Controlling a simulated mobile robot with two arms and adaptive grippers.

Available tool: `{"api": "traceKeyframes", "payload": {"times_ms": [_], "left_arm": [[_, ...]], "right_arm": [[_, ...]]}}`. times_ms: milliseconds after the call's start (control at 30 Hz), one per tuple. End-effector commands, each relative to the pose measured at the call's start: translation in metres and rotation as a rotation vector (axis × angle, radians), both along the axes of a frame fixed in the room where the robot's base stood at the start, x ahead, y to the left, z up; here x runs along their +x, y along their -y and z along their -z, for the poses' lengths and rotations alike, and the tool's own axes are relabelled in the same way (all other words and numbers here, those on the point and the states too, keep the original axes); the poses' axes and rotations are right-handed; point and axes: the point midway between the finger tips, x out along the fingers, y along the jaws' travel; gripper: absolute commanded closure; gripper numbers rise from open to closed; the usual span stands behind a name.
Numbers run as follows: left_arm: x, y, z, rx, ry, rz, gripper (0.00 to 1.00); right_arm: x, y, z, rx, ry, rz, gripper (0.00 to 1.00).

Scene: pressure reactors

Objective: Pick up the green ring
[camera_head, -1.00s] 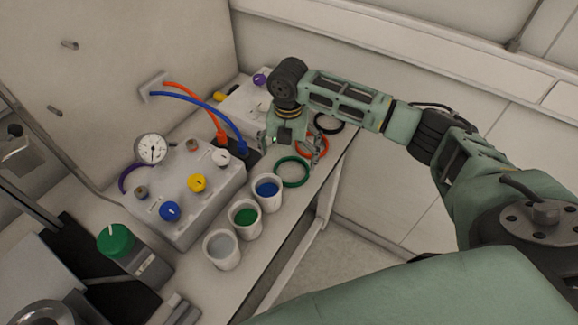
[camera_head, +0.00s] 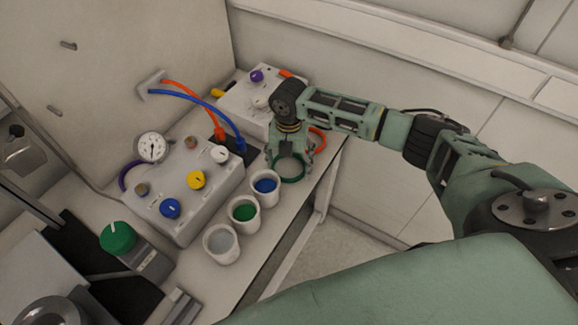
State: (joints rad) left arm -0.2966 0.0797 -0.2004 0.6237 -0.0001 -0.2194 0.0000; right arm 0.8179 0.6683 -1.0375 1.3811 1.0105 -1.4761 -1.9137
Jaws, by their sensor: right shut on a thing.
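The green ring (camera_head: 291,180) lies at the bench's right side, just beyond the cup with blue contents. My right gripper (camera_head: 290,162) points down over the ring and is shut on it. The gripper's fingers and palm hide the ring's far part. I cannot tell whether the ring is lifted off the bench. My left gripper is not in view.
An orange ring (camera_head: 319,139) is right behind the gripper. White cups with blue (camera_head: 265,186), green (camera_head: 244,212) and grey (camera_head: 221,243) contents stand in front. A reactor box (camera_head: 190,215) with knobs and gauge is left; a second box (camera_head: 235,100) is behind.

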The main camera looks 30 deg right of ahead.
Motion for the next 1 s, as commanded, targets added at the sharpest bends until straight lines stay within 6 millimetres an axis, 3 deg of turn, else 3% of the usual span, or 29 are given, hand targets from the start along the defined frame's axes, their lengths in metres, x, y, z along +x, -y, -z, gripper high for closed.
{"api": "traceKeyframes", "payload": {"times_ms": [100,467,700,1000], "left_arm": [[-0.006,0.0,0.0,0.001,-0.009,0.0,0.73],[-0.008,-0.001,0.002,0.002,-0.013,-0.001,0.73],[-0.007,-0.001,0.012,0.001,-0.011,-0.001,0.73],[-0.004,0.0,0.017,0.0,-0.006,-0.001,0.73]], "right_arm": [[0.0,0.0,0.0,0.001,0.001,0.0,0.43],[0.001,0.0,-0.005,0.002,0.001,0.0,0.43],[0.002,0.0,-0.037,0.002,0.007,-0.001,0.43],[-0.05,0.014,-0.071,-0.001,0.003,-0.001,0.43]]}}
